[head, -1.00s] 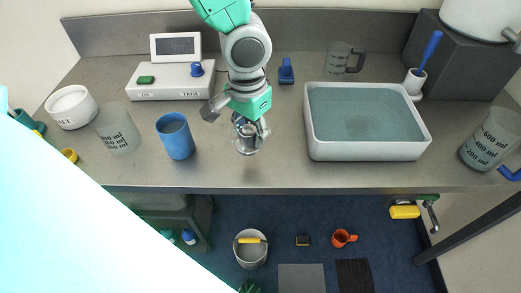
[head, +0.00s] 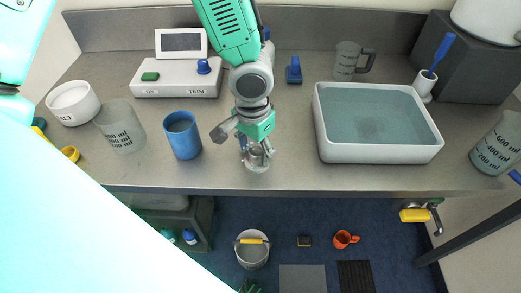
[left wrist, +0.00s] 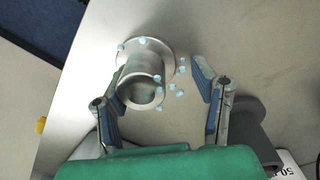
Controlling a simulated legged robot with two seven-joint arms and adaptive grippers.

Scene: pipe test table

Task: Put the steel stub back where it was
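The steel stub (left wrist: 144,84) is a short silver pipe with a round flange. In the left wrist view its flange end faces the bench and its open pipe end points towards the camera. My left gripper (left wrist: 160,72) is open. Its left finger is close beside the stub's pipe, and a wider gap separates the right finger from it. Whether the left finger touches the pipe I cannot tell. Small pale blue bits show on and around the flange. In the head view the stub (head: 257,165) is partly hidden under the left gripper (head: 256,150), near the bench's front edge. My right gripper is not in view.
A blue cup (head: 182,136) and a clear beaker (head: 121,128) stand left of the gripper. A grey tub (head: 376,152) is to the right. A white console (head: 176,82) and a blue clamp-like item (head: 294,70) are behind. The bench's front edge (head: 300,193) is close.

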